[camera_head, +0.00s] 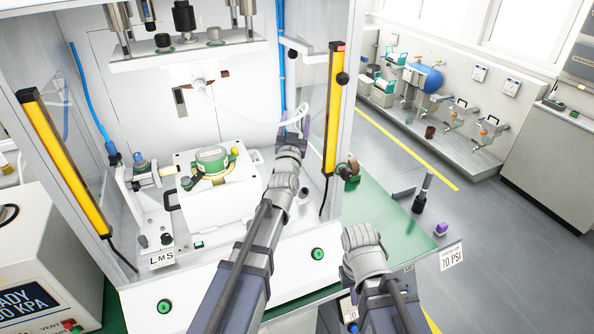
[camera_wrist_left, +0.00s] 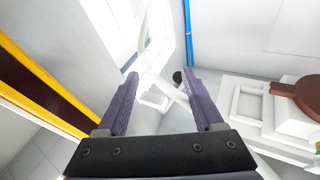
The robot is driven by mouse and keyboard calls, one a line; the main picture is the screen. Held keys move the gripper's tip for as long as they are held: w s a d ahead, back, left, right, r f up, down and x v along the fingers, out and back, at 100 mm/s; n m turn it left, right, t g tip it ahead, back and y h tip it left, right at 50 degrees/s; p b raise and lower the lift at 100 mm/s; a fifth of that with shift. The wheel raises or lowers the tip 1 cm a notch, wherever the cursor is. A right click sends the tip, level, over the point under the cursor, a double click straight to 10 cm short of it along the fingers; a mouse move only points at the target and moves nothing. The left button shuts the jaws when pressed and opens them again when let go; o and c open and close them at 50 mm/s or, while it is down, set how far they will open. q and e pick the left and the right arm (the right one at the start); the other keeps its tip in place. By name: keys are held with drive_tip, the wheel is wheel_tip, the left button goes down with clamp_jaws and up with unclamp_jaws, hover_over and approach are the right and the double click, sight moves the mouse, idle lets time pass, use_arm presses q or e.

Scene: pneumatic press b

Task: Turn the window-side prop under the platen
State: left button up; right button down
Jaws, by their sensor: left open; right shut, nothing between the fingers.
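My left gripper (camera_head: 301,124) is inside the press at its right side, low beside the right post. In the left wrist view its purple fingers (camera_wrist_left: 162,102) stand open and apart. A white bar-like part (camera_wrist_left: 160,88) shows between and beyond the fingertips, not clamped; it may be the window-side prop. The platen (camera_head: 190,56) hangs above on rods at the top of the head view. My right gripper (camera_head: 362,238) is low in front of the press's right side; its fingers are hidden by its wrist and nothing shows held.
A white fixture block with a green clamp (camera_head: 212,160) stands in mid-bay, left of my left gripper. A yellow light bar (camera_head: 335,110) and a thin white hose (camera_head: 245,106) are close to that gripper.

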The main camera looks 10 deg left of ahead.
use_arm(q)
drive_tip(key=s+d+f+g+h, duration=0.1)
drive_tip(key=s+f+g, duration=0.1)
drive_tip(key=f, duration=0.4)
drive_tip(key=s+d+f+m+g+h, duration=0.1)
drive_tip(key=f+g, duration=0.3)
drive_tip(key=f, duration=0.2)
drive_tip(key=shift+s+d+f+g, duration=0.15)
drive_tip(key=shift+s+f+g, duration=0.25)
use_arm(e)
drive_tip(key=shift+s, duration=0.25)
